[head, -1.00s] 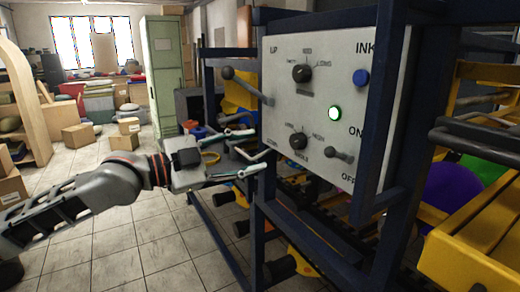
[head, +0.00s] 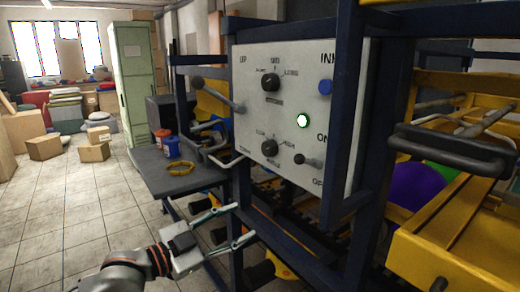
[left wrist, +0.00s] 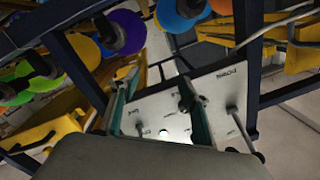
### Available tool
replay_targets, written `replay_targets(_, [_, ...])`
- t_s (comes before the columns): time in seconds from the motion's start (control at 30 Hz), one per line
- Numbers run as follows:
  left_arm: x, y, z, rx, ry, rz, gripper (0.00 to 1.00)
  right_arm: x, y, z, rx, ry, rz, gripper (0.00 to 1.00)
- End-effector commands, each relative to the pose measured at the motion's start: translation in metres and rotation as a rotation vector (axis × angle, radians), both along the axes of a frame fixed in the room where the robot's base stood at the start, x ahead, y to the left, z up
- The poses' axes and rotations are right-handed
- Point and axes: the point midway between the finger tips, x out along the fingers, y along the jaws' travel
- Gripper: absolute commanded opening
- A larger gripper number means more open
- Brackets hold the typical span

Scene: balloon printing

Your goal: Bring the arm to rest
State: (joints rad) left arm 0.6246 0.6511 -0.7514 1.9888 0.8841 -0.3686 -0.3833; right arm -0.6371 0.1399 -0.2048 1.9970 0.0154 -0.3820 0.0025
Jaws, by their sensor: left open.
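My left gripper (head: 244,222) is open and empty in the lower middle of the head view. It is in front of the machine frame, below the control panel (head: 345,100) and apart from it. The panel is light grey with two black knobs, a blue button (head: 325,87), a lit green-rimmed light (head: 303,121) and a small ON/OFF lever (head: 308,161). In the left wrist view the open fingers (left wrist: 155,115) frame part of the panel (left wrist: 150,107). My right gripper is not in view.
A dark side table (head: 185,183) holds a yellow ring (head: 179,169) and red and blue containers. A long lever (head: 218,95) juts out left of the panel. Yellow trays (head: 455,245) stand at the right. Tiled floor (head: 60,220) is clear at the left.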

Motion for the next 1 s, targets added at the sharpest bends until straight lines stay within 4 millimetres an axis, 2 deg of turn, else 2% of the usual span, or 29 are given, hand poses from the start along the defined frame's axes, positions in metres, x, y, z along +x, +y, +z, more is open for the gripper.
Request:
replay_targets(0.03, [-0.006,-0.001,-0.020,-0.023,0.038,0.018,0.45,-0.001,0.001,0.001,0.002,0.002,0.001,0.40])
replay_targets(0.27, [-0.030,0.010,-0.104,-0.099,0.186,0.137,0.45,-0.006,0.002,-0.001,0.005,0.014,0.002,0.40])
replay_targets(0.47, [-0.066,0.033,-0.184,-0.139,0.331,0.275,0.45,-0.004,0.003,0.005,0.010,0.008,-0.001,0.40])
replay_targets(0.67, [-0.124,0.066,-0.268,-0.141,0.487,0.436,0.45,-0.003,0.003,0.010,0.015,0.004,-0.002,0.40])
replay_targets(0.8, [-0.178,0.094,-0.325,-0.118,0.599,0.554,0.45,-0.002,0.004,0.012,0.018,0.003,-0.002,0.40])
replay_targets(0.9, [-0.217,0.113,-0.357,-0.093,0.667,0.629,0.45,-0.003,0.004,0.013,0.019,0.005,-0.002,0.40])
replay_targets(1.0, [-0.249,0.127,-0.378,-0.069,0.718,0.683,0.45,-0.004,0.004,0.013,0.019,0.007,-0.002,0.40])
